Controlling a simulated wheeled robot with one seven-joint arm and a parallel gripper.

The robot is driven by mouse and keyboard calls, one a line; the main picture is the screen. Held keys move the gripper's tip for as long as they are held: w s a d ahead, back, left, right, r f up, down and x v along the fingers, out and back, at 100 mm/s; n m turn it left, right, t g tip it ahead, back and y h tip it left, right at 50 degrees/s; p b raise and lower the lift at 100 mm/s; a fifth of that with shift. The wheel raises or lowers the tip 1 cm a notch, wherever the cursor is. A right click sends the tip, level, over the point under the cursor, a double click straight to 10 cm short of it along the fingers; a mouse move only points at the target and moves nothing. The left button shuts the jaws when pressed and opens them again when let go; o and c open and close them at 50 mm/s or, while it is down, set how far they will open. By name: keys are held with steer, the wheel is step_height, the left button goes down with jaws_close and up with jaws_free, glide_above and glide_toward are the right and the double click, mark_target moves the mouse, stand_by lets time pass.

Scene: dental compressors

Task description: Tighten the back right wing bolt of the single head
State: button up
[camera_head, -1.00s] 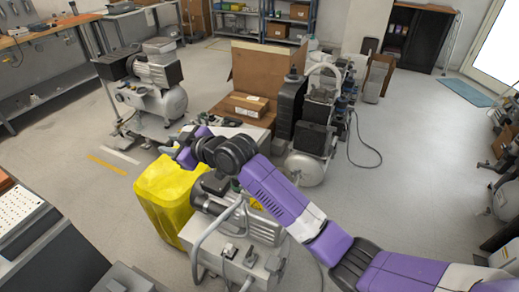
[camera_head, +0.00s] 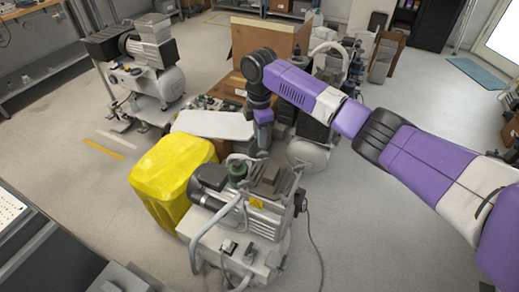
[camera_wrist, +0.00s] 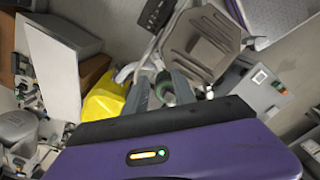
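The single head is likely the dark grey ribbed block (camera_head: 268,178) on top of the near compressor (camera_head: 240,225). In the wrist view the head (camera_wrist: 200,45) fills the upper middle as a ribbed grey plate. No wing bolt can be made out clearly in either view. My gripper (camera_head: 262,153) points down just behind the head in the head view. In the wrist view its two fingers (camera_wrist: 160,92) stand apart, open, with a dark green round part (camera_wrist: 164,84) beyond the gap and nothing held between them.
A yellow-covered bin (camera_head: 172,178) stands left of the compressor. A white flat panel (camera_head: 213,124) lies behind it. Another compressor (camera_head: 150,75) stands at the back left, and a tall cardboard box (camera_head: 268,42) at the back. Clear floor lies to the right.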

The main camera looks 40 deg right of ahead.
mark_target(259, 154)
step_height(259, 154, down, 8)
steer(key=shift+r, duration=0.25)
jaws_close()
